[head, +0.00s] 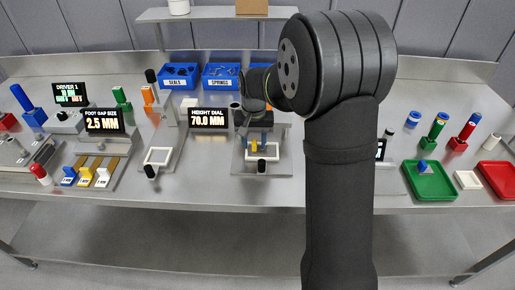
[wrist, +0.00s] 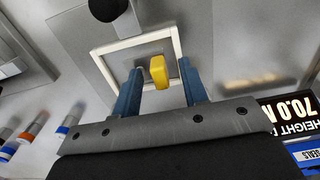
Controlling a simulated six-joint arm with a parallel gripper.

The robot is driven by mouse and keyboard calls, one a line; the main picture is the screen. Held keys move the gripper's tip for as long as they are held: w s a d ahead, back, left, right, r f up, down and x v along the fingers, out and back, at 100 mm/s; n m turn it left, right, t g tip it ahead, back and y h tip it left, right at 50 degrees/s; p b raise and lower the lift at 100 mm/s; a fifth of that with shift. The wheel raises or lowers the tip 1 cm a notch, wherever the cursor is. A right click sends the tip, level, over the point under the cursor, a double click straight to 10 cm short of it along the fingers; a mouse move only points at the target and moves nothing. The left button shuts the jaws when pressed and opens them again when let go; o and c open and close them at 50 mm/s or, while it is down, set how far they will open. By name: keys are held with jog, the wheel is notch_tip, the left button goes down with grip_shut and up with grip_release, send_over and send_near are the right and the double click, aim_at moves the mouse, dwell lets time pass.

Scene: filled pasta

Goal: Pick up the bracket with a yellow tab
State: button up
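A yellow tab (wrist: 158,72) shows in the wrist view inside a white square frame (wrist: 106,70). The grey body of its bracket cannot be made out against the grey plate. My gripper (wrist: 163,68) is open, with one blue finger on each side of the tab and a gap visible on both sides. In the head view my gripper (head: 256,139) is over the station right of the height dial, at the back edge of its white frame (head: 276,155). The tab is mostly hidden there by the fingers.
A black knob (head: 261,166) stands in front of the frame. The height dial display (head: 208,118) reads 70.0 mm to the left. Blue bins (head: 221,82) stand behind. A green tray (head: 445,190) and a red tray (head: 492,168) lie at right.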

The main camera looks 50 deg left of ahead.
aim_at(256, 142)
jog(key=shift+c, duration=0.2)
grip_shut()
jog(key=shift+r, duration=0.5)
jog(key=r, duration=0.3)
jog(key=shift+w+d+r, duration=0.2)
jog(key=shift+d+r, duration=0.1)
jog(key=shift+r, duration=0.05)
jog(key=w+d+r, duration=0.5)
jog(key=d+r, duration=0.1)
jog(key=d, duration=0.3)
jog(key=shift+w+d+r, duration=0.15)
jog(key=shift+d+r, duration=0.05)
jog(key=shift+d, duration=0.15)
jog(key=shift+r, duration=0.1)
jog(key=shift+r, duration=2.9)
